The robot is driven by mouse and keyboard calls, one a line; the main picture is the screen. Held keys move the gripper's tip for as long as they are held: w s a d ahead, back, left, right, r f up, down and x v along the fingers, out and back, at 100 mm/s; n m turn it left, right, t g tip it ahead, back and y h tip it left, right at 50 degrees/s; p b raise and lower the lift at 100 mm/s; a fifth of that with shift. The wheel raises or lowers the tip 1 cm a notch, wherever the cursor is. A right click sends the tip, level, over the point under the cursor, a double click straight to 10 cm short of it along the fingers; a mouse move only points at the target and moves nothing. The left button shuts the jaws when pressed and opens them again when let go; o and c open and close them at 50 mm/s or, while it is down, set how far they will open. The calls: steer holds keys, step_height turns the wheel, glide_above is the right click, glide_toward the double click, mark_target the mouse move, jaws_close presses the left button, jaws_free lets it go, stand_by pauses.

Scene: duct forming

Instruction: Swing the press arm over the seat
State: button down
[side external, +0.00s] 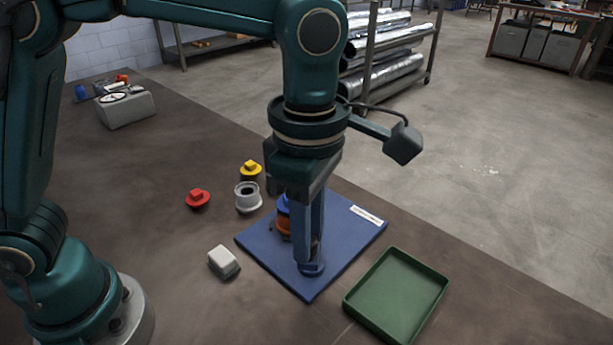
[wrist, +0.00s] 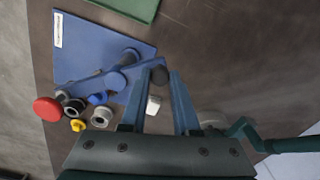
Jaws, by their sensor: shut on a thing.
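In the side view my gripper (side external: 313,240) points straight down over the front part of the blue board (side external: 345,240) and hides most of the press. An orange and blue piece (side external: 283,218) shows behind the fingers. The seat cannot be made out clearly in either view.
A green tray (side external: 397,295) lies right of the board, and a white block (side external: 223,262) lies left. A red knobbed piece (side external: 197,198), a yellow one (side external: 251,170) and a grey ring (side external: 248,197) stand behind. A gauge box (side external: 126,108) stands farther back.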

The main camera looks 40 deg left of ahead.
steer(key=shift+w+d+n, duration=0.35)
steer(key=shift+w+n, duration=0.1)
steer(key=shift+n, duration=0.5)
steer(key=shift+w+d+n, duration=0.35)
steer(key=shift+w+n, duration=0.05)
steer(key=shift+n, duration=0.5)
steer(key=shift+w+d+n, duration=0.35)
steer(key=shift+w+n, duration=0.1)
steer(key=shift+n, duration=0.5)
steer(key=c, duration=0.7)
jaws_free()
steer(key=shift+o, duration=0.2)
steer(key=shift+r, duration=0.1)
steer(key=shift+r, duration=2.5)
steer(key=shift+w+a, duration=0.1)
